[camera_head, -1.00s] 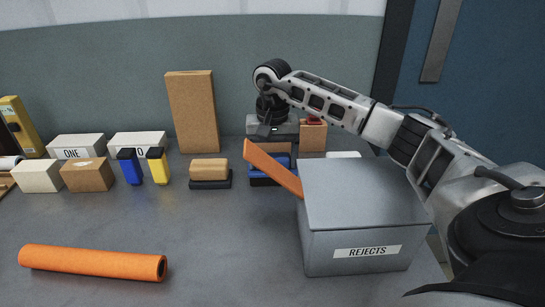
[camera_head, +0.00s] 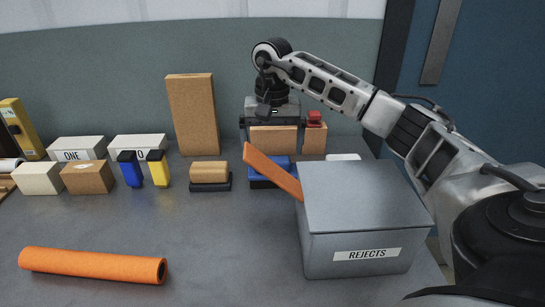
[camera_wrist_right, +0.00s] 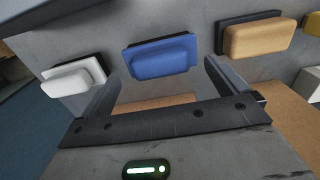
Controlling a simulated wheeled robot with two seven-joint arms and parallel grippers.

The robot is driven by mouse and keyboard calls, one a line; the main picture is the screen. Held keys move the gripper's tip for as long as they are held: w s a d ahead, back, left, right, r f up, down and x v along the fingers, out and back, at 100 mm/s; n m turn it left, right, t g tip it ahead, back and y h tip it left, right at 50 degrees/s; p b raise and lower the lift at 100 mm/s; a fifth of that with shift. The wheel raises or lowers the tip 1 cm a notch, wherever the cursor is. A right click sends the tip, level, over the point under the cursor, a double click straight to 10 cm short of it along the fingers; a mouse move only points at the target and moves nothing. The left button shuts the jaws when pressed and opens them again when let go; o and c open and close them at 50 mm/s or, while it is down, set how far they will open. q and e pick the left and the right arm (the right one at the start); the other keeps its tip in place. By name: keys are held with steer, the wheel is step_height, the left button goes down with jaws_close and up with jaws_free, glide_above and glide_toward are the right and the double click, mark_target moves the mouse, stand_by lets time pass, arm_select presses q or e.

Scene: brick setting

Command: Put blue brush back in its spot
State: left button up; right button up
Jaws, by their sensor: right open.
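The blue brush (camera_head: 271,169) lies on the table behind the orange board's raised end, which hides part of it in the head view. In the right wrist view, the blue brush (camera_wrist_right: 160,57) rests on a dark blue or black base, ahead of the fingertips. My right gripper (camera_head: 273,128) is open and empty, above and behind the brush. Its two fingers also show spread apart in the right wrist view (camera_wrist_right: 164,75), with no brush gripped. My left gripper is not in view.
The grey REJECTS box (camera_head: 365,205) stands at front right, with an orange board (camera_head: 272,171) sloping out at its left. A tan brush (camera_head: 209,171) and a white brush (camera_head: 343,157) flank the blue one. An orange roll (camera_head: 92,265) lies front left; the middle table is clear.

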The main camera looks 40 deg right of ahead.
step_height(320, 180, up, 8)
steer(key=shift+f+p, duration=0.25)
steer(key=shift+p, duration=0.05)
steer(key=shift+r, duration=0.1)
stand_by(0.3)
